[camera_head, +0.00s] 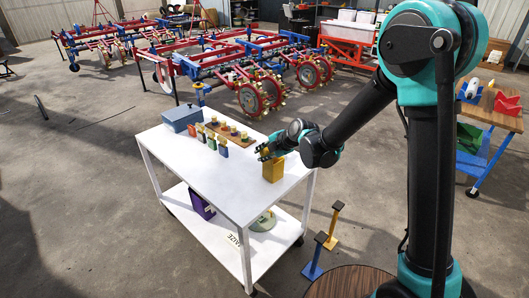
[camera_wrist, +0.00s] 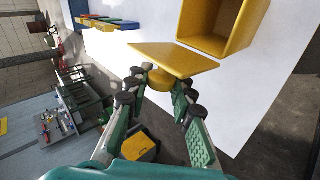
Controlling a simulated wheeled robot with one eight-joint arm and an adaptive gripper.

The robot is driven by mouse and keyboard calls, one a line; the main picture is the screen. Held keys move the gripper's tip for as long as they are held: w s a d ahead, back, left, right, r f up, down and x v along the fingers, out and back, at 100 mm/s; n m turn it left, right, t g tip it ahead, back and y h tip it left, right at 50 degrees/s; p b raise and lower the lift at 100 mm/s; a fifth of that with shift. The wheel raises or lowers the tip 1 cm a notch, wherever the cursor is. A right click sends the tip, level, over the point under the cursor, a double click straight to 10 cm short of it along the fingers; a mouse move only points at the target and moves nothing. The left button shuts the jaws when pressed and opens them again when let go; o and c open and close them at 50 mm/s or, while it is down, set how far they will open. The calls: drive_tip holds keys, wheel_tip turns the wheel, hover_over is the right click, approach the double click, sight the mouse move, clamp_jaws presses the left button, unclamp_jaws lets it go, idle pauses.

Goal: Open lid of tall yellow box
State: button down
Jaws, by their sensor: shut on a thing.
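The tall yellow box (camera_head: 273,172) stands on the white table, near its right edge. In the wrist view the box (camera_wrist: 257,18) shows at the top right, with its hollow inside partly exposed. Its yellow lid (camera_wrist: 176,57) is a flat plate lying at an angle beside the opening; whether it still joins the box along an edge I cannot tell. My gripper (camera_wrist: 159,83) is shut on the rounded yellow knob (camera_wrist: 160,77) of the lid, one finger on each side. In the head view my gripper (camera_head: 267,152) is just above the box, and the lid is mostly hidden.
On the white table (camera_head: 184,158) stand a blue-grey toolbox (camera_head: 182,118), a wooden board (camera_head: 231,134) with small pieces and a row of small coloured boxes (camera_head: 212,142). The front of the tabletop is clear. A purple box (camera_head: 200,203) is on the lower shelf.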

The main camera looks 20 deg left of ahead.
drive_tip(key=shift+s+a+f+n+t+h, duration=0.25)
drive_tip(key=shift+s+n+t, duration=0.1)
drive_tip(key=shift+t, duration=0.25)
drive_tip(key=shift+s+a+f+n+t+h, duration=0.1)
drive_tip(key=shift+s+f+n+t+h, duration=0.2)
drive_tip(key=shift+t, duration=0.3)
drive_tip(key=c, duration=1.3)
unclamp_jaws()
drive_tip(key=shift+o, duration=0.2)
drive_tip(key=v, duration=1.2)
drive_tip(key=shift+w, duration=0.1)
